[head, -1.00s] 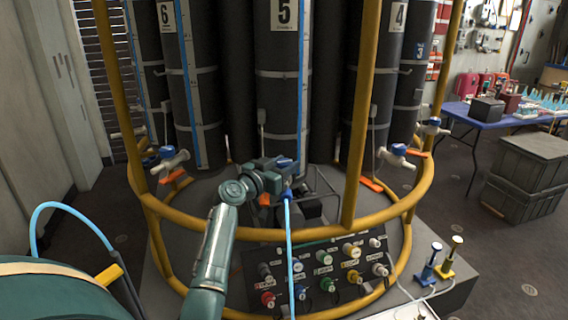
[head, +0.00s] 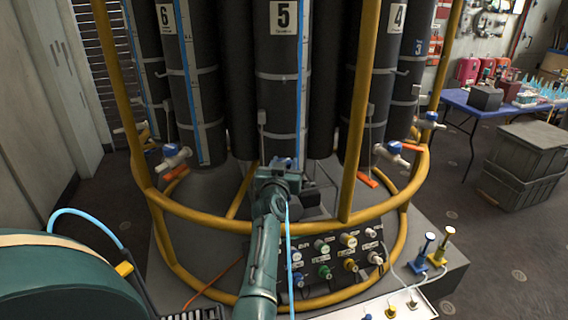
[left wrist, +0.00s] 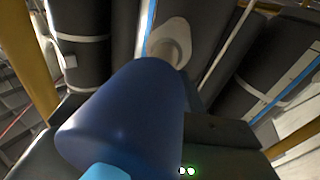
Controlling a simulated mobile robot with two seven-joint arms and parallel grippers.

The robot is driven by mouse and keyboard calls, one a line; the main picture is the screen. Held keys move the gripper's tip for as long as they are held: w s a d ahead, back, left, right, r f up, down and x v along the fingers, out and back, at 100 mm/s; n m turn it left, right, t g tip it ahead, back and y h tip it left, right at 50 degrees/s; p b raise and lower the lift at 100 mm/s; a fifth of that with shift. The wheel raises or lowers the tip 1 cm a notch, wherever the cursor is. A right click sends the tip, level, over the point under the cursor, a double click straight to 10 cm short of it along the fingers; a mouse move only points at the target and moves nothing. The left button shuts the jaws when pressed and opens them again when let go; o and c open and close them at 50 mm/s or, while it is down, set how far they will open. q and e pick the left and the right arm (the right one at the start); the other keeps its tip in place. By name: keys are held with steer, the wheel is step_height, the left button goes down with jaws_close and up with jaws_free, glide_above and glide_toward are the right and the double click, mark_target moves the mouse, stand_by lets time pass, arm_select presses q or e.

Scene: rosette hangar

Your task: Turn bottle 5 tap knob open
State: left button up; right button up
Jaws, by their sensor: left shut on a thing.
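Bottle 5 (head: 283,80) is a dark upright cylinder with a white "5" label, at the centre of the rosette in the head view. My left gripper (head: 284,166) is at its lower end, inside the yellow frame. It is shut on a blue tap knob (left wrist: 130,115), which fills the middle of the left wrist view. A pale tap fitting (left wrist: 172,42) shows beyond the knob. In the head view my gripper hides most of this tap; only a little blue (head: 288,161) shows above it. My right gripper is not in view.
Yellow rails (head: 352,160) surround the bottles, with one upright just right of my left arm. Other blue-handled taps hang at left (head: 172,154) and right (head: 392,150). A connector panel (head: 335,262) and light blue hose (head: 289,240) are below.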

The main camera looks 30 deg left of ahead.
arm_select(q)
steer(key=shift+f, duration=0.1)
steer(key=o, duration=1)
